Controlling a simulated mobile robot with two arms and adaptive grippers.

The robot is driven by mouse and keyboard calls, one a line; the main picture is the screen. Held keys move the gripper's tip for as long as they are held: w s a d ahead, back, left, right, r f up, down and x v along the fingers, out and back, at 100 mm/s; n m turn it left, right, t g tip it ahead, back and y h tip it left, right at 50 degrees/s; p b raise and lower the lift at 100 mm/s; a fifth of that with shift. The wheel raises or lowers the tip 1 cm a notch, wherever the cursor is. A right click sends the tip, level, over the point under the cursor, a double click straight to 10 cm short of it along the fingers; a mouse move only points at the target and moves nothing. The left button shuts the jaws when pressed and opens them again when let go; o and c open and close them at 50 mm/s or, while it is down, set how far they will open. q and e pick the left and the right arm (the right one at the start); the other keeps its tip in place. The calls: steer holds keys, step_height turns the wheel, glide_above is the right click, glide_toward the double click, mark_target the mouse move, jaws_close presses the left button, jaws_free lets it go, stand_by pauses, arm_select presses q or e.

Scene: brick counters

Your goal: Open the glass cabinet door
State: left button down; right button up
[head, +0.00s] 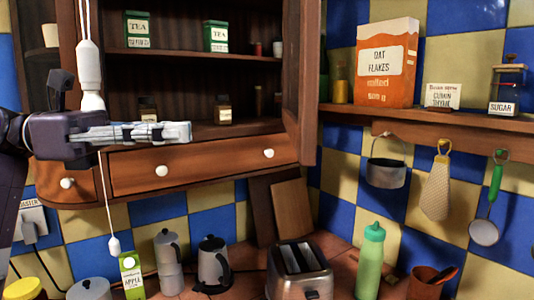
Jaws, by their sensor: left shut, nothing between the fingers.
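The wooden cabinet (195,53) hangs on the wall at the upper left, and its shelves are in plain view. A door panel (303,80) at its right side stands swung outward, seen nearly edge-on, so its glass is hard to make out. My left gripper (188,132) comes in from the left in front of the cabinet's lower shelf. Its fingers are shut, point right and hold nothing. They are apart from the door panel, to its left. My right gripper is not in view.
Tea tins (137,30) and small bottles stand on the shelves. A white pull cord (90,65) hangs by my left gripper. Below are drawers (205,165), a kettle (213,262), a toaster (299,272) and a green bottle (370,262). A side shelf (430,119) holds an oat flakes box (386,65).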

mark_target(299, 133)
arm_select(q)
steer(key=d+p, duration=0.4)
steer(key=d, duration=0.8)
steer(key=shift+d+r, duration=0.15)
steer(key=shift+d, duration=0.95)
steer(key=shift+d, duration=0.1)
